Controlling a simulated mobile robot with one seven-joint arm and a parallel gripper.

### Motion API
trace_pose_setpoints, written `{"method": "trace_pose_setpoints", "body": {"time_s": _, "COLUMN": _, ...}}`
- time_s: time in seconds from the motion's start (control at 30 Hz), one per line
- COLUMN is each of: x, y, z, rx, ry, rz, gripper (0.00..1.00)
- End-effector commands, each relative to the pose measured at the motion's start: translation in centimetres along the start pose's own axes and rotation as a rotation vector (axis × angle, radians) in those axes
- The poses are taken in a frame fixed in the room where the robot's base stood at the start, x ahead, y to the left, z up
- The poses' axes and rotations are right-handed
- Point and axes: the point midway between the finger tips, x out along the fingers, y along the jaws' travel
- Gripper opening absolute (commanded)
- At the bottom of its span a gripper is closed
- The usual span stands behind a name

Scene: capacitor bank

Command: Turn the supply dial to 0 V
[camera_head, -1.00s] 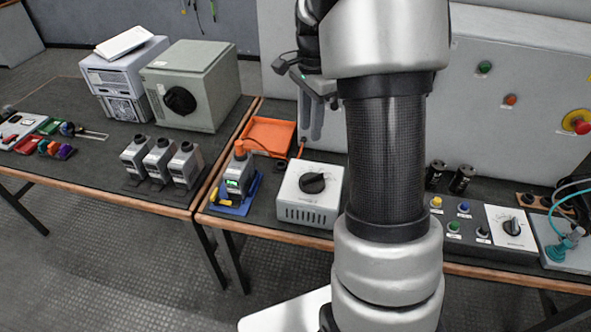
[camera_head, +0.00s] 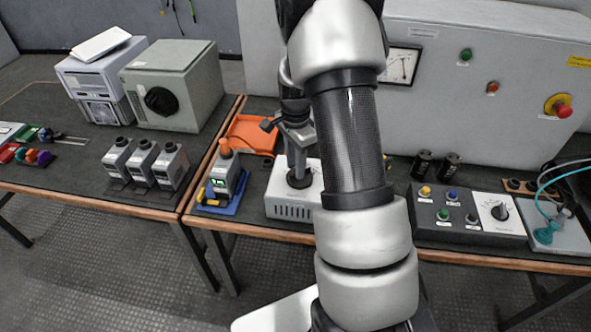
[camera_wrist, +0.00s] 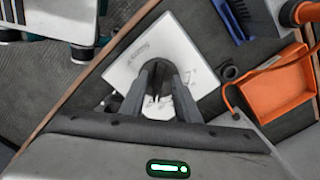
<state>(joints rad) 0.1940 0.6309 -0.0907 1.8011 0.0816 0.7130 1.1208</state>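The supply box is a pale box (camera_head: 290,208) with vents on its front, on the bench. Its dark round dial (camera_head: 300,180) is on top, mostly covered by my gripper (camera_head: 297,174), which points down onto it. In the wrist view the box (camera_wrist: 178,40) lies beyond my gripper (camera_wrist: 157,75). The two fingers are spaced apart, with their tips at the dark dial. The dial's pointer and most scale marks are hidden, so its setting is not readable. Whether the fingers press on the dial cannot be seen.
An orange tray (camera_head: 250,135) lies behind. A control panel (camera_head: 462,218) with buttons and another dial is on the right. A large grey cabinet (camera_head: 470,110) stands behind.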

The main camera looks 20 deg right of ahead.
Motion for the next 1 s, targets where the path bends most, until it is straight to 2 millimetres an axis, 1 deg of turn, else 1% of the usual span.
{"method": "trace_pose_setpoints", "body": {"time_s": 0.03, "x": 0.7, "y": 0.1, "z": 0.0, "rx": 0.0, "ry": -0.001, "rz": 0.002, "gripper": 0.29}}
{"method": "trace_pose_setpoints", "body": {"time_s": 0.2, "x": 1.8, "y": 0.0, "z": 0.0, "rx": 0.0, "ry": 0.0, "rz": 0.001, "gripper": 0.29}}
{"method": "trace_pose_setpoints", "body": {"time_s": 0.47, "x": 1.9, "y": 0.0, "z": 0.0, "rx": 0.0, "ry": 0.0, "rz": 0.0, "gripper": 0.29}}
{"method": "trace_pose_setpoints", "body": {"time_s": 0.5, "x": 1.9, "y": 0.0, "z": 0.0, "rx": 0.0, "ry": 0.0, "rz": 0.0, "gripper": 0.27}}
{"method": "trace_pose_setpoints", "body": {"time_s": 0.67, "x": 1.9, "y": 0.0, "z": 0.0, "rx": 0.0, "ry": 0.0, "rz": 0.0, "gripper": 0.0}}
{"method": "trace_pose_setpoints", "body": {"time_s": 1.0, "x": 1.9, "y": 0.0, "z": 0.0, "rx": -0.023, "ry": 0.0, "rz": 0.0, "gripper": 0.0}}
